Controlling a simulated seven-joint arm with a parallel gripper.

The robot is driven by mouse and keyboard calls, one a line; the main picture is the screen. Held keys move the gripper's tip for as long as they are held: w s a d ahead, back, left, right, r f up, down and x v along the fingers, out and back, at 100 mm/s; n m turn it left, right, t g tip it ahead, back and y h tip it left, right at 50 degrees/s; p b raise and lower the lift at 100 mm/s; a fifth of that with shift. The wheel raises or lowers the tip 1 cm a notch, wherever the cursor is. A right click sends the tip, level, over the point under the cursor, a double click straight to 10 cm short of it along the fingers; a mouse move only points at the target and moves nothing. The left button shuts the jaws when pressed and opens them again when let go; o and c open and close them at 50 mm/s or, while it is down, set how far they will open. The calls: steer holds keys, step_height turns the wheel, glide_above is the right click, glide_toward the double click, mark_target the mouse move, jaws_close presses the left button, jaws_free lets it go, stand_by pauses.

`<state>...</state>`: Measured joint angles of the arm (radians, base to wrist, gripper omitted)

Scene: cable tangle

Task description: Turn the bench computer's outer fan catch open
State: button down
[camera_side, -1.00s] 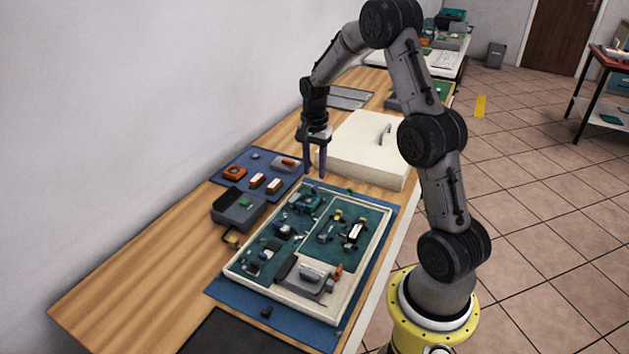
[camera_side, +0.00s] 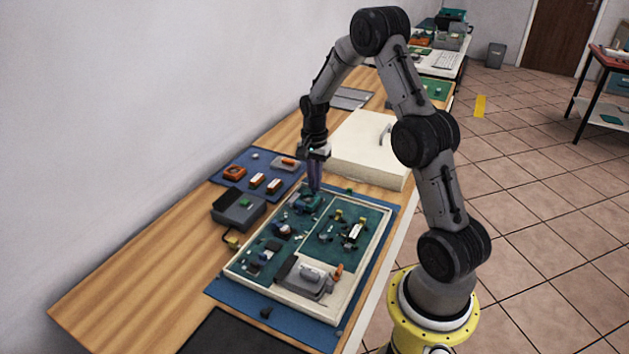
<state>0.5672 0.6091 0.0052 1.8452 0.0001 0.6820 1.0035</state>
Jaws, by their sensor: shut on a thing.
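The bench computer is an open, cream-rimmed case (camera_side: 237,276) with green boards inside, lying on a blue mat. A teal fan unit (camera_side: 307,203) sits at its far end. My gripper (camera_side: 315,188) points down at this fan, its fingers close together and shut on a small part there, apparently a fan catch. The fingers hide the catch, so I cannot see how it is turned or tell for certain which one it is.
A large cream cover (camera_side: 365,145) lies just behind the case. A blue mat with orange parts (camera_side: 257,171) and a dark grey device (camera_side: 238,209) are to the left. A grey block (camera_side: 304,278) stands at the near end of the case. Bare wood is free at the front left.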

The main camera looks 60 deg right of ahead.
steer(key=shift+n, duration=0.3)
steer(key=n, duration=0.3)
steer(key=shift+n, duration=0.3)
steer(key=n, duration=0.4)
steer(key=shift+n, duration=0.3)
steer(key=n, duration=0.4)
steer(key=shift+n, duration=2.5)
steer(key=c, duration=0.9)
jaws_free()
steer(key=shift+c, duration=0.2)
steer(key=shift+r, duration=0.15)
